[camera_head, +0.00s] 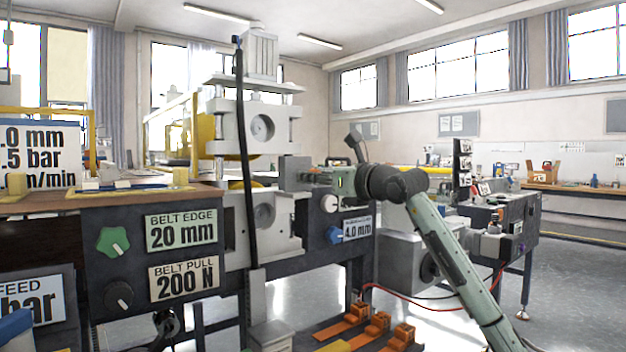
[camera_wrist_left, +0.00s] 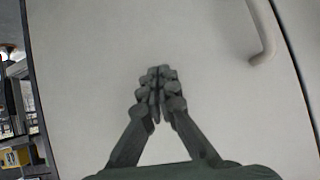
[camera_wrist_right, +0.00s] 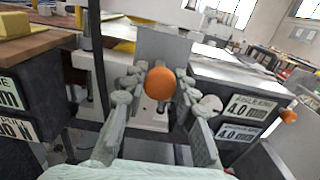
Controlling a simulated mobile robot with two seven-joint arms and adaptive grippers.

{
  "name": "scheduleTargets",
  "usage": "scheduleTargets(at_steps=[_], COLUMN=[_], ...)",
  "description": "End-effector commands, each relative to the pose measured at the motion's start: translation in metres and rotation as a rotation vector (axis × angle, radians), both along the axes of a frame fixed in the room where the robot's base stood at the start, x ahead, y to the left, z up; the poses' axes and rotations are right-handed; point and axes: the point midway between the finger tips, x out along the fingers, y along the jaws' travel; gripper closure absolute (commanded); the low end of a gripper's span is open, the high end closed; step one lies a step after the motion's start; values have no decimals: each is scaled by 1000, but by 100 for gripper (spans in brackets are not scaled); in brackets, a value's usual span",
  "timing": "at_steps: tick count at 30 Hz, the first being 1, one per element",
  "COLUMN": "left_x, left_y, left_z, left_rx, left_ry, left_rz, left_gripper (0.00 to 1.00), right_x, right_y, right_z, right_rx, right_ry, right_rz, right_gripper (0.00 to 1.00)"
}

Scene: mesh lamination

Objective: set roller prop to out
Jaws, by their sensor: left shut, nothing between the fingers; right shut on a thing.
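My right gripper (camera_head: 312,176) is at the roller machine, beside a grey block (camera_head: 294,172) between the upper roller housing (camera_head: 262,110) and lower roller housing (camera_head: 272,238). In the right wrist view, my right gripper (camera_wrist_right: 158,82) is shut around an orange ball knob (camera_wrist_right: 160,84), with a flat grey plate (camera_wrist_right: 162,48) just behind it. The knob is hidden in the head view. No label marks the roller prop, so I cannot tell its setting. My left gripper (camera_wrist_left: 157,75) is shut and empty in front of a plain pale panel (camera_wrist_left: 90,60).
A tall black bar (camera_head: 246,160) stands before the rollers. A green knob (camera_head: 113,242) and a black knob (camera_head: 118,296) sit on the front panel. Orange clamps (camera_head: 378,325) lie low in front. A pale handle (camera_wrist_left: 264,35) is near the left gripper.

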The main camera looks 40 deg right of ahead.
Motion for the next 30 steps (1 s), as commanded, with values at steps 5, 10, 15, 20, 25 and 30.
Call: scheduleTargets(at_steps=[5,10,15,20,25,30], left_x=[0,0,0,0,0,0], left_y=[0,0,1,1,1,1], left_z=[-1,-1,-1,-1,-1,-1], left_rx=[0,0,2,2,2,2], left_ry=[1,2,2,2,3,3], left_rz=[0,0,1,1,1,1], left_gripper=[100,100,100,100,100,100], right_x=[0,0,-1,-15,-49,-86], right_y=[3,2,1,3,7,11], right_z=[-4,-3,-2,-3,-3,-2], right_rx=[1,1,1,2,3,3], right_ry=[9,7,5,5,6,5], right_rz=[5,4,3,4,3,2], right_gripper=[56,52,52,52,52,52])
